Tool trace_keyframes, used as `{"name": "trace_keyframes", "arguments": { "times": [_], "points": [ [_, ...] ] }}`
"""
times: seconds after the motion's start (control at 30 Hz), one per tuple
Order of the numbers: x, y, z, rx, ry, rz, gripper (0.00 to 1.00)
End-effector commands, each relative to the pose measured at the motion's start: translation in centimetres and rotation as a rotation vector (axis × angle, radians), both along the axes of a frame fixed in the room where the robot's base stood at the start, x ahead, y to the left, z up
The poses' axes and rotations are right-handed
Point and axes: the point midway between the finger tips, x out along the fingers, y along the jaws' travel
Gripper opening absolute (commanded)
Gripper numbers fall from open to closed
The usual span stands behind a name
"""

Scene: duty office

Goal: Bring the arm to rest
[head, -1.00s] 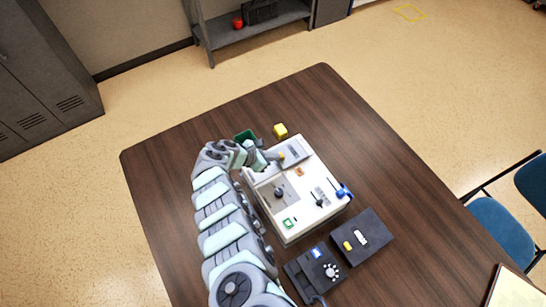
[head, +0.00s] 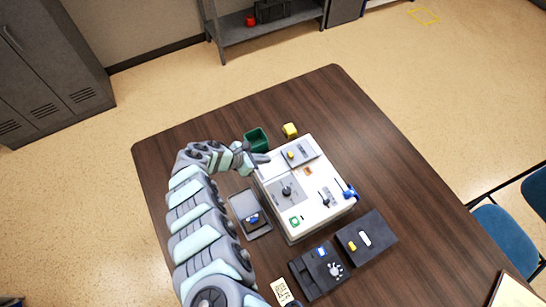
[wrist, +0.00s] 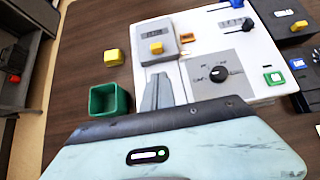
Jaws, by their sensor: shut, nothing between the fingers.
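My gripper (head: 263,159) is shut and empty. In the head view it is just left of the white control panel box (head: 318,217), near its upper left edge. In the wrist view my gripper (wrist: 158,88) points at the panel's near edge, below the grey unit with a yellow button (wrist: 157,47). I cannot tell whether the fingertips touch the panel. My arm curves up from the bottom of the head view over the left part of the table.
A green open box (head: 256,139) and a yellow block (head: 290,130) stand behind the panel on the dark wooden table (head: 190,134). A grey tray (head: 240,205) with a blue-topped item lies left of the panel. Two black boxes (head: 366,236) (head: 318,271) stand in front.

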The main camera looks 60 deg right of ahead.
Motion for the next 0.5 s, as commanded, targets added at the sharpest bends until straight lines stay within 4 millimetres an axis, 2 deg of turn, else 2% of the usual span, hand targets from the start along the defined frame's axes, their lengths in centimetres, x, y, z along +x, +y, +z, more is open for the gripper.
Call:
{"name": "trace_keyframes", "arguments": {
  "times": [0.2, 0.5],
  "points": [
    [1.5, 2.1, 2.2, 0.001, -0.002, 0.003, 0.0],
    [1.7, 2.7, 2.9, 0.0, 0.001, 0.001, 0.0]
  ]
}}
